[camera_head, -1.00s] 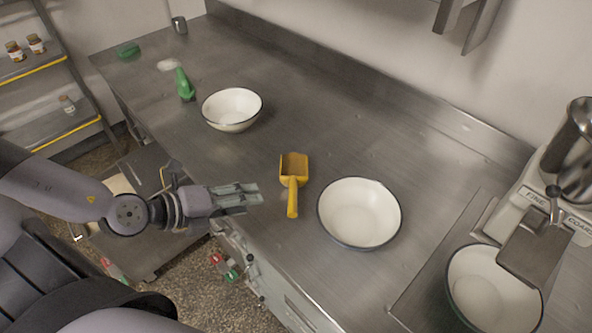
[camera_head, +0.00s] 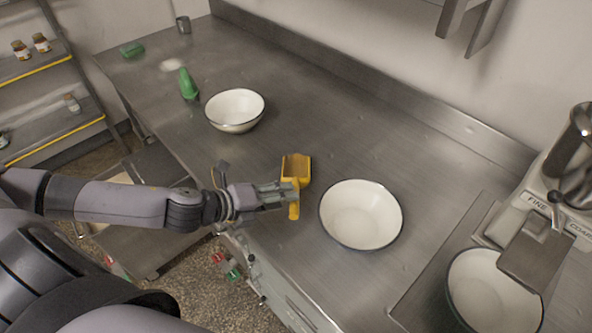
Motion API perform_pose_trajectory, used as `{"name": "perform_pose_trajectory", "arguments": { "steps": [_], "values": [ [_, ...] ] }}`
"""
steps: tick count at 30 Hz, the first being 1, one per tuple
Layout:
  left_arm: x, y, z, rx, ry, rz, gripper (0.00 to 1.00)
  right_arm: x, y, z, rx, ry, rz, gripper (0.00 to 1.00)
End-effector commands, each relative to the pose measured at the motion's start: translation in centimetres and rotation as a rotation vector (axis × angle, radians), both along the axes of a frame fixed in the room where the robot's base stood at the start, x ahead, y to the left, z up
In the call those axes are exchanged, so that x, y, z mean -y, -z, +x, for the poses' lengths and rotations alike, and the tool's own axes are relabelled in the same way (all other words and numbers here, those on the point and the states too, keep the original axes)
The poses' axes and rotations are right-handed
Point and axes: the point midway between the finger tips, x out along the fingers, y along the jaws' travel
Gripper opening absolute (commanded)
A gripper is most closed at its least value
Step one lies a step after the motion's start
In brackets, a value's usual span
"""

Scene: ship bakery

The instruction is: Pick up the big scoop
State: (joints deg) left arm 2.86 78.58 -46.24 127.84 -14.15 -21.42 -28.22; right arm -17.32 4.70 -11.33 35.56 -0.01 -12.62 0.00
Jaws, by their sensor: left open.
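The big scoop (camera_head: 297,167) is yellow and lies on the steel counter, its handle pointing toward the counter's front edge. It sits between two white bowls. My left gripper (camera_head: 290,194) comes in from the left, with its fingertips at the scoop's handle and hiding part of it. The gripper is open; I cannot tell whether the fingers touch the handle. The handle's end shows just below the fingers. My right gripper is not in view.
A white bowl (camera_head: 361,215) stands close to the right of the scoop, another bowl (camera_head: 235,109) to its upper left. A green bottle-like item (camera_head: 187,84) lies farther left. A grinder (camera_head: 540,235) with a bowl (camera_head: 492,292) under it is at right. The counter behind the scoop is clear.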

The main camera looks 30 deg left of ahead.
Motion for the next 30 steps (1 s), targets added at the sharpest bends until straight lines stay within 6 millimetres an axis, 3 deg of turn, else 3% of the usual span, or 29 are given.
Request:
{"name": "perform_pose_trajectory", "arguments": {
  "steps": [7, 15, 25, 30],
  "values": [
    [0.7, 0.3, 1.3, 0.002, -0.001, -0.005, 0.41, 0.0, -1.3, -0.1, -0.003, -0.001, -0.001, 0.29],
    [1.9, 2.2, 3.7, 0.0, -0.001, -0.002, 0.41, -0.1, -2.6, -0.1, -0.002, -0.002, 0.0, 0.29],
    [2.1, 2.8, 4.1, -0.001, 0.001, 0.001, 0.41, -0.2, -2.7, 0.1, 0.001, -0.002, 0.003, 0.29],
    [2.1, 2.8, 4.1, -0.001, 0.001, 0.001, 0.29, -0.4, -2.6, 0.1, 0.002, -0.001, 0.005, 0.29]
  ]
}}
